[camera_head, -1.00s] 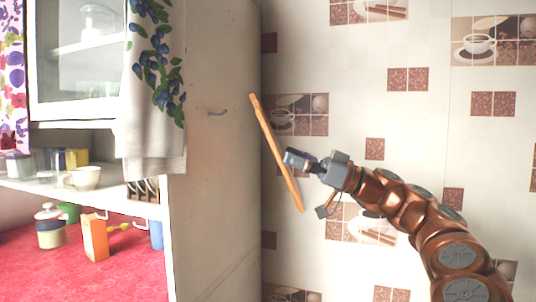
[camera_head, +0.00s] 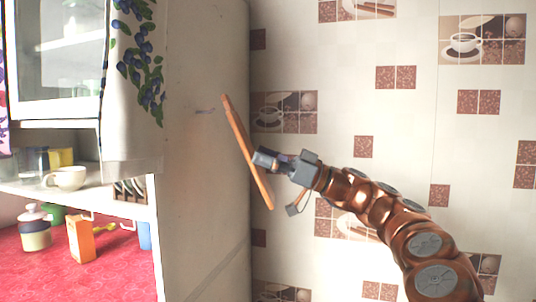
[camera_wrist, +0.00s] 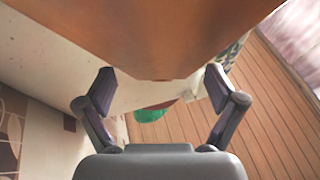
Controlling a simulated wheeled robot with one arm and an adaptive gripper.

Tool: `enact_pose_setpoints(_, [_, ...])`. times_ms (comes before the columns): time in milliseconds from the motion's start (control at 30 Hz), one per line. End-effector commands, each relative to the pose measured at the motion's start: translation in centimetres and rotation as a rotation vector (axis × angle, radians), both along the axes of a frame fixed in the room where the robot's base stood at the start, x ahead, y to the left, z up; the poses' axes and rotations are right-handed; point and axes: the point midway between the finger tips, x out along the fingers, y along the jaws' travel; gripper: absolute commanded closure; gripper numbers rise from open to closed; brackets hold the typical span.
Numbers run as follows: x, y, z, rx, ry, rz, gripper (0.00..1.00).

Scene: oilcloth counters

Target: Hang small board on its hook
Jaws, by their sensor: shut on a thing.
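The small board (camera_head: 246,152) is orange-brown wood, seen nearly edge-on and tilted, its top leaning left. My gripper (camera_head: 262,160) is shut on it near the middle. In the wrist view the board (camera_wrist: 160,38) fills the upper middle, and my gripper's fingers (camera_wrist: 160,88) stand at either side of its near end. The hook (camera_head: 205,111) is a small grey piece on the side of the white cabinet. The board's top end is just right of the hook and apart from it in the picture; the depth between them is hard to tell.
The cabinet side (camera_head: 200,200) is flat and clear below the hook. A flowered curtain (camera_head: 138,70) hangs at its front edge. At left, a shelf holds a white cup (camera_head: 66,178); an orange box (camera_head: 81,240) and a jar (camera_head: 35,230) stand on the red counter. The tiled wall is behind.

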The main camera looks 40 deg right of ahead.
Motion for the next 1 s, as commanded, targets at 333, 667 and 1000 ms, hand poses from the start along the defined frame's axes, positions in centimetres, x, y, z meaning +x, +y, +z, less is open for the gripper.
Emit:
enact_pose_setpoints(333, [1.4, 1.0, -0.1, 0.001, 0.001, 0.004, 0.54])
enact_pose_setpoints(667, [2.8, 1.8, -0.1, 0.001, 0.002, 0.003, 0.54])
enact_pose_setpoints(1000, [4.0, 2.5, -1.1, -0.001, -0.001, 0.001, 0.54])
